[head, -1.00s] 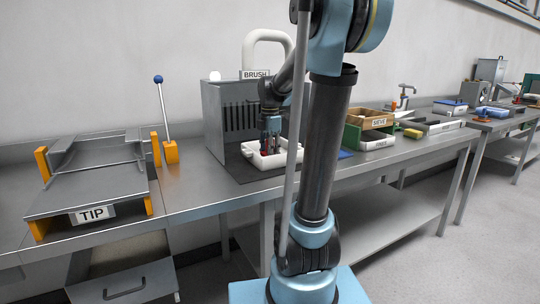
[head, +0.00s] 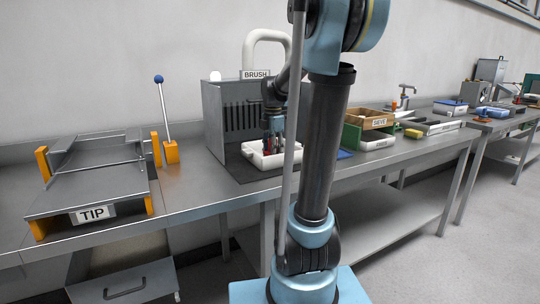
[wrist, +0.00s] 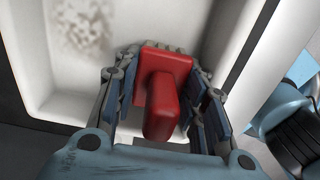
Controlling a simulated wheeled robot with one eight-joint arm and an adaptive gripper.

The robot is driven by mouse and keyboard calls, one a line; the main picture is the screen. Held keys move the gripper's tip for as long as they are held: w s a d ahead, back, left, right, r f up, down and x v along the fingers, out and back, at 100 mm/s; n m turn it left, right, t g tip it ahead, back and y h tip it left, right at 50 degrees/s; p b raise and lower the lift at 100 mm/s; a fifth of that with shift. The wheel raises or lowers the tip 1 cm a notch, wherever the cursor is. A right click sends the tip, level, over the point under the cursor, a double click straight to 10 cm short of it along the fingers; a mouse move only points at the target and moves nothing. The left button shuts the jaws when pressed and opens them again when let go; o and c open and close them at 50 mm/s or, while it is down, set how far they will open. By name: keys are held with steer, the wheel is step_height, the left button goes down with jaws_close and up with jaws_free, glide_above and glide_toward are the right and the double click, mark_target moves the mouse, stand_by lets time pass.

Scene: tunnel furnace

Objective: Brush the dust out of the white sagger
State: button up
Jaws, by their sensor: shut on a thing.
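The white sagger (head: 254,158) sits on a dark mat in the grey booth marked BRUSH. It also shows in the wrist view (wrist: 56,98), where grey dust (wrist: 84,28) lies on its floor at the upper left. My gripper (head: 268,146) is low over the sagger. In the wrist view my gripper (wrist: 160,95) is shut on a red handle (wrist: 158,98), which looks like the brush's.
The grey booth (head: 214,110) walls the sagger at the back and left. A TIP stand (head: 92,214) and a blue-knobbed lever (head: 164,112) are to the left. The SIEVE box (head: 368,118) stands to the right.

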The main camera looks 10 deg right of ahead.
steer(key=shift+r, duration=3)
steer(key=shift+r, duration=1.5)
